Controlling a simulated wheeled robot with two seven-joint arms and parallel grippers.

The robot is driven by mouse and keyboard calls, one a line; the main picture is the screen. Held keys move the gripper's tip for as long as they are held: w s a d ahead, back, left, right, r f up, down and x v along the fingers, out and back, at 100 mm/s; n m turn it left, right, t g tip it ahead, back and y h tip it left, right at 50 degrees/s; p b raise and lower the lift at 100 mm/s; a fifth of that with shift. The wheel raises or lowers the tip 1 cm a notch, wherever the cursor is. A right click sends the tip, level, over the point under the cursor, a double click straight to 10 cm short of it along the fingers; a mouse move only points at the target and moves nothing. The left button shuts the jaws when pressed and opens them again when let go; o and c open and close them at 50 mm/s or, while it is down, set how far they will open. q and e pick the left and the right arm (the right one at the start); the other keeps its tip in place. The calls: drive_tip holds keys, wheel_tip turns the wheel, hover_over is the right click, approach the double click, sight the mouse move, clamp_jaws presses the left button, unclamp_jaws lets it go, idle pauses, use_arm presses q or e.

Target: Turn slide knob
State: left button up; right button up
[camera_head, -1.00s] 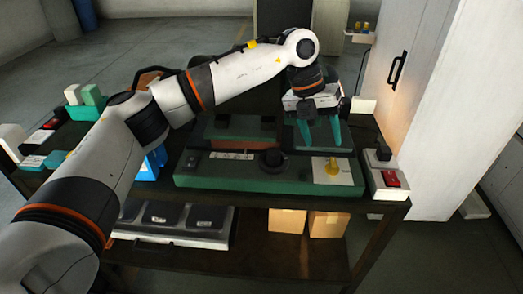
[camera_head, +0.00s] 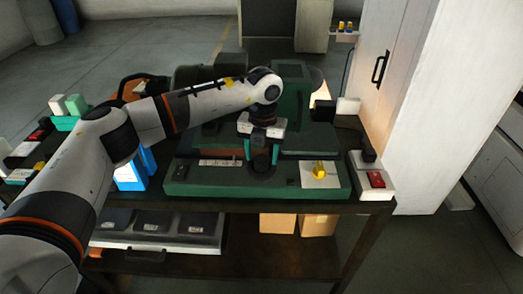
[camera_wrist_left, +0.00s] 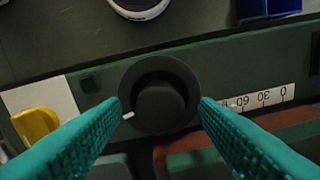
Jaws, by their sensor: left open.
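The slide knob (camera_wrist_left: 160,98) is a round black knob with a wider dark skirt and a white pointer mark, in the middle of the left wrist view. In the head view the knob (camera_head: 261,165) sits on the green machine's front panel (camera_head: 225,182). My left gripper (camera_head: 262,152) is open, with its teal fingers just above and behind the knob. In the left wrist view the fingertips (camera_wrist_left: 163,105) stand on either side of the knob. Whether they touch it I cannot tell. My right gripper is not in view.
A yellow knob (camera_head: 319,169) on a white plate is on the same panel, to the right; a printed scale (camera_head: 220,163) is to the left. A box with a red switch (camera_head: 376,180) stands at the bench's right end. A white cabinet (camera_head: 420,100) stands beyond it.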

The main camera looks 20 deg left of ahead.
use_arm(q)
drive_tip(key=shift+f, duration=0.6)
drive_tip(key=c, duration=1)
drive_tip(key=shift+o, duration=0.2)
drive_tip(key=shift+f+m+b, duration=0.15)
drive_tip(key=shift+m+b, duration=0.85)
drive_tip(key=shift+b, duration=0.2)
drive_tip(key=shift+m, duration=0.5)
drive_tip(key=shift+r, duration=0.2)
drive_tip(key=o, duration=1)
drive_tip(key=shift+c, duration=0.2)
drive_tip(key=shift+r, duration=0.1)
